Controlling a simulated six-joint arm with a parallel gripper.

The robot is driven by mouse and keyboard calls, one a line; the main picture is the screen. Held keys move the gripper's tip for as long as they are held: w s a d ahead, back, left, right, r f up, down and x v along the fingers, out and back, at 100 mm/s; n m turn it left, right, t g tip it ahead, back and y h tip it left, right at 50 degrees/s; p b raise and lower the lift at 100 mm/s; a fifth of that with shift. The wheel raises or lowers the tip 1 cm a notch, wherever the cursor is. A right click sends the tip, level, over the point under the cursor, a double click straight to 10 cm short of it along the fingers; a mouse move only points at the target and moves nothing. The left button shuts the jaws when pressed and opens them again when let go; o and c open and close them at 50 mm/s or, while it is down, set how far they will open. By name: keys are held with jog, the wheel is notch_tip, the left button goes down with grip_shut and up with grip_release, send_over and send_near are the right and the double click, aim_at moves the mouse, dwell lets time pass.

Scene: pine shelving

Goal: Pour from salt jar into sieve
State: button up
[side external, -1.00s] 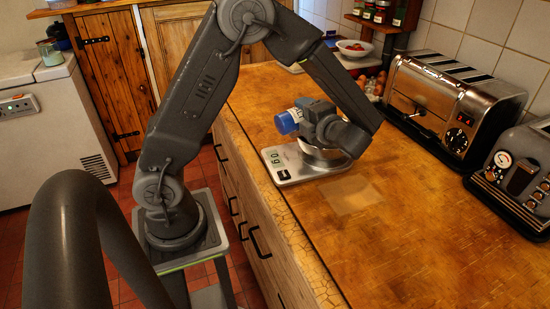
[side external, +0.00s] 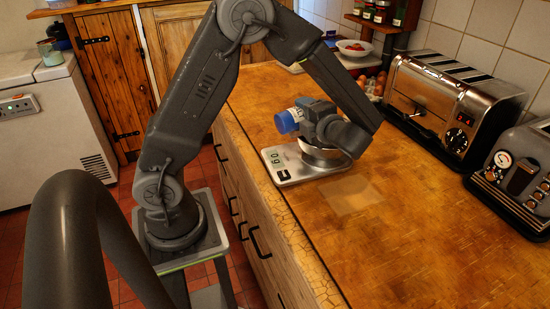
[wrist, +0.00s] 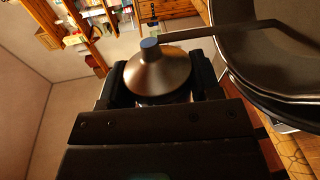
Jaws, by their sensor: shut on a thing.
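The salt jar (side external: 287,122), with a blue end and a white label, lies tilted on its side in my gripper (side external: 312,117). Its blue end points left. My gripper is shut on it, low over the scale. In the wrist view, a metallic cone with a blue-grey tip (wrist: 160,72) sits between my dark fingers; I cannot tell how it belongs to the jar. A round metal vessel (side external: 322,160) stands on the scale under my gripper, mostly hidden. A large dark round rim with a bar-like handle (wrist: 270,70) fills the wrist view's right side, probably the sieve. No falling salt is visible.
The digital scale (side external: 283,173) stands near the front edge of the wooden counter (side external: 430,245). A chrome toaster (side external: 450,105) and a grey appliance (side external: 520,175) line the right. Eggs (side external: 375,85) and a fruit bowl (side external: 354,48) are behind. The counter's near part is clear.

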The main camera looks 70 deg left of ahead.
aim_at(290, 114)
dwell(0.5)
jog(key=shift+f+n+t, duration=0.3)
jog(key=shift+f+n, duration=0.1)
jog(key=shift+n, duration=0.5)
jog(key=shift+n+t, duration=0.3)
jog(key=shift+n, duration=0.9)
jog(key=n, duration=0.1)
jog(key=s+r+n, duration=0.1)
jog(key=n, duration=0.1)
jog(key=s+n+t, duration=0.1)
jog(key=n, duration=0.1)
jog(key=shift+s+d+r+y, duration=0.15)
jog(key=shift+s+r+y, duration=0.1)
jog(key=shift+y, duration=0.15)
jog(key=s+n, duration=0.1)
jog(key=n, duration=0.1)
jog(key=r+n, duration=0.1)
jog(key=n, duration=0.1)
jog(key=s+n, duration=0.1)
jog(key=n, duration=0.1)
jog(key=shift+s+d+r+y, duration=0.2)
jog(key=shift+s+y, duration=0.1)
jog(key=shift+y, duration=0.1)
